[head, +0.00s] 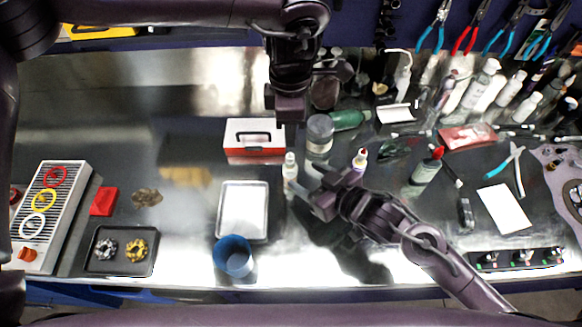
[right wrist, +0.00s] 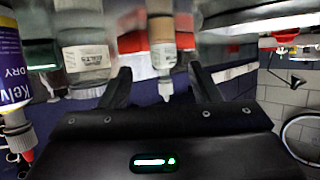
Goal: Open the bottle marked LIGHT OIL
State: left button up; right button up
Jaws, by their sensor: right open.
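No LIGHT OIL marking is readable in either view. A small whitish bottle (head: 290,172) with a narrow top stands upright near the bench middle. It appears inverted in the right wrist view (right wrist: 163,50), its nozzle in line with the gap between my fingers. My right gripper (head: 304,183) is open, close beside this bottle; I cannot tell whether it touches. My left gripper (head: 287,112) hangs above the bench, behind the bottle, by the red-and-white box; its jaw gap is not clear.
A grey-lidded jar (head: 319,132) stands just behind the bottle. A red-tipped bottle (head: 359,160) and a green bottle with a red cap (head: 427,168) stand to the right.

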aim_at(295, 171)
jog(key=x, duration=0.5)
jog(key=shift+w+a, duration=0.1)
jog(key=shift+a, duration=0.3)
jog(key=shift+w+a+f, duration=0.2)
jog(key=shift+w+f, duration=0.05)
jog(key=shift+w, duration=0.1)
jog(key=shift+s, duration=0.1)
jog(key=shift+c, duration=0.4)
grip_shut()
